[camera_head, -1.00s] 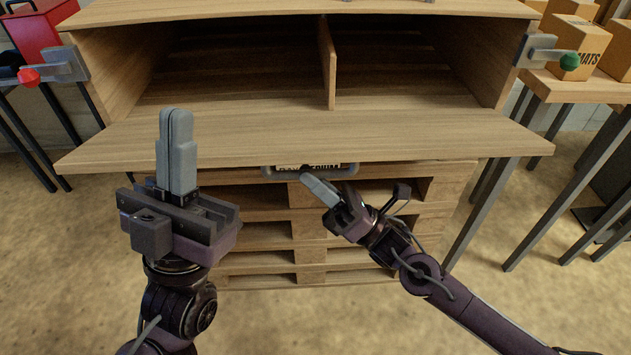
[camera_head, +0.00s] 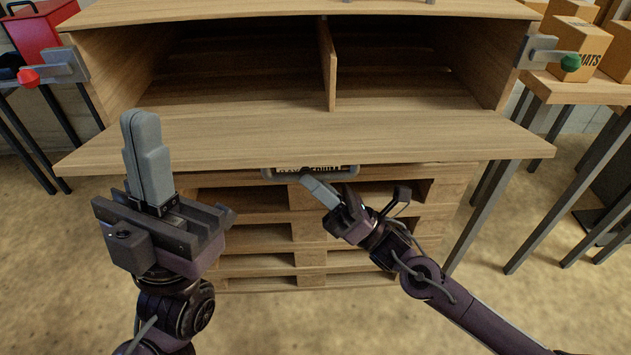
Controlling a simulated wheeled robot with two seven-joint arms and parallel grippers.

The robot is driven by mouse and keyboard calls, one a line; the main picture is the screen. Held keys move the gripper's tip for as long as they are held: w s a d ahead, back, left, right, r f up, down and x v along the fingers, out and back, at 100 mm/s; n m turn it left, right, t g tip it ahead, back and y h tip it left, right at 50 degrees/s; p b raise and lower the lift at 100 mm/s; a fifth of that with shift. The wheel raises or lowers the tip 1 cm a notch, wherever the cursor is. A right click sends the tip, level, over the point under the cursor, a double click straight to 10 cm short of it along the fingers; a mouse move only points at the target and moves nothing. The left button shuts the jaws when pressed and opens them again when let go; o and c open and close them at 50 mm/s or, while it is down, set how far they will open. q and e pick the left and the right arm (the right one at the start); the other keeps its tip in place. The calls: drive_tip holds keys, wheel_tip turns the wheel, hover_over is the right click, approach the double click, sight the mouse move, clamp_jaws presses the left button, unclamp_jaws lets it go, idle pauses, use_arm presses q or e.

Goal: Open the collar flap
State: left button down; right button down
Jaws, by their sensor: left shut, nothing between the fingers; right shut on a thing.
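The collar flap (camera_head: 400,137) is the wide wooden panel at the front of the wooden collar. It is swung down and lies about flat, with the divided inside open to view. A grey handle (camera_head: 346,173) with a dark label hangs at its front edge. My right gripper (camera_head: 308,178) is shut on the handle, below the flap's edge; the exact contact is small and partly hidden. My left gripper (camera_head: 141,122) is shut and empty, pointing up in front of the flap's left part.
A latch with a red knob (camera_head: 29,77) is at the left wall and one with a green knob (camera_head: 570,62) at the right. A stack of pallets (camera_head: 300,230) stands below. Side tables with a red box (camera_head: 40,35) and cardboard boxes (camera_head: 578,45) flank it.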

drive_tip(key=shift+w+d, duration=0.15)
drive_tip(key=shift+w, duration=0.2)
idle(0.6)
